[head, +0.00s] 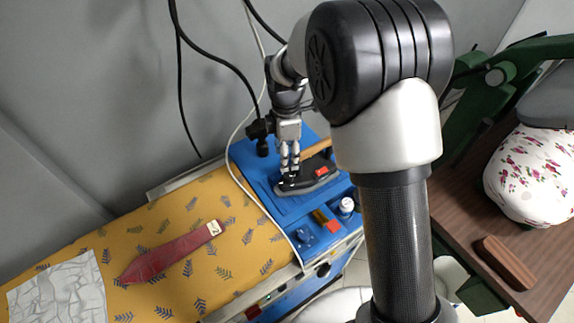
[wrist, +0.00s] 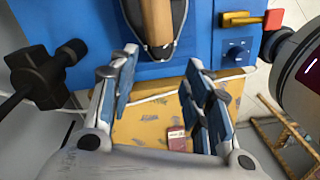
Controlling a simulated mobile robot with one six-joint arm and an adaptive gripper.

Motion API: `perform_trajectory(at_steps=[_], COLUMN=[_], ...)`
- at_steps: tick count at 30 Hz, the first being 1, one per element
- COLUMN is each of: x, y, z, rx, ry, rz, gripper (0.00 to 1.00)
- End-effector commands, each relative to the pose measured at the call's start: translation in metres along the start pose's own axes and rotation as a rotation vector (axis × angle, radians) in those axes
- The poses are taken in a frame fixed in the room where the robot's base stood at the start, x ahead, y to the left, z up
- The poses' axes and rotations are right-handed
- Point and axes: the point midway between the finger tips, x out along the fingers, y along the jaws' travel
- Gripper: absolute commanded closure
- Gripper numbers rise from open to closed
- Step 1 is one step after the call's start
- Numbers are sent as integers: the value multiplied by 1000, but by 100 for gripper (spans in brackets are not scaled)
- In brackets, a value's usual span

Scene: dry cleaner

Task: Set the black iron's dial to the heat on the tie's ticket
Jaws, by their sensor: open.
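The black iron (head: 310,187) rests on the blue end of the ironing table, with a light wooden handle (head: 316,148) and a red part (head: 322,171) on top. In the wrist view the iron (wrist: 162,50) shows only partly, at the top edge. Its dial cannot be made out clearly. The red tie (head: 165,257) lies on the yellow cover, with a pale ticket (head: 214,228) at its right end; a dark mark on it is too small to read surely. My gripper (head: 289,174) is open and points down at the iron's left side; contact cannot be told. Its fingers (wrist: 159,76) are apart and empty.
A blue panel beside the iron carries a dark knob (head: 303,237), a yellow and red lever (head: 325,221) and a white-topped round part (head: 346,205). A pale cloth (head: 60,291) lies at the left. Black cables hang behind. A floral pad (head: 530,175) stands at the right.

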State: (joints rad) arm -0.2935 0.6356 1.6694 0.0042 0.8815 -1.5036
Motion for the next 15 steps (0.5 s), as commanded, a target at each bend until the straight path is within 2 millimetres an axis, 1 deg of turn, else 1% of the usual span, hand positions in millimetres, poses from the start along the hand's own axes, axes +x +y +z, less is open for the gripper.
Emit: perform_trajectory(at_steps=[1, 3, 6, 10, 15], x=[-10, -20, -31, -37, -38], y=[0, 0, 0, 0, 0], z=[0, 0, 0, 0, 0], rx=[0, 0, 0, 0, 0], ry=[0, 0, 0, 0, 0], rz=[3, 2, 0, 0, -1], gripper=[55, 55, 55, 55, 55])
